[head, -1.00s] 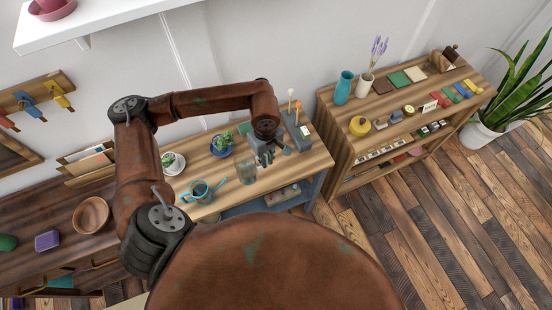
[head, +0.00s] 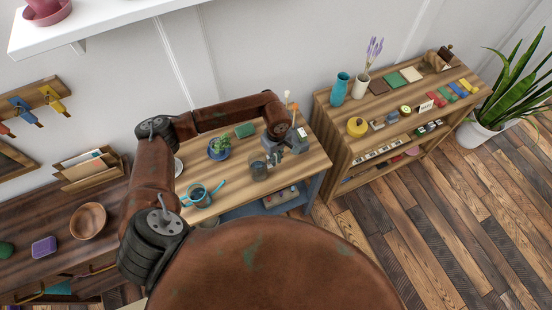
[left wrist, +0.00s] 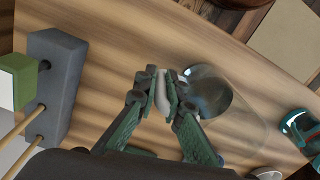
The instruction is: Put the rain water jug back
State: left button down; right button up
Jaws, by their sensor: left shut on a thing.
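The clear jug (head: 259,171) is above or on the wooden workbench (head: 305,163); I cannot tell whether it touches the top. In the left wrist view its see-through body (left wrist: 235,112) is right of the fingers, and its pale handle (left wrist: 162,92) is between them. My left gripper (head: 273,156) is shut on that handle, and the fingers (left wrist: 160,95) also show in the left wrist view. My right gripper is in neither view.
A teal watering can (head: 199,195) stands left of the jug, with a potted plant (head: 219,148) behind. A grey block with sticks (left wrist: 55,85) is close to the gripper. A wooden shelf (head: 335,130) stands to the right. The bench's right front part is clear.

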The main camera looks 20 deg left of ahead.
pick_arm(q)
jog(key=c, duration=2.5)
grip_release()
jog(key=shift+f, duration=0.15)
jog(key=o, duration=0.5)
jog(key=shift+c, duration=0.2)
notch_tip(320, 180, up, 12)
jog(key=shift+r, duration=0.2)
jog(key=shift+w, duration=0.1)
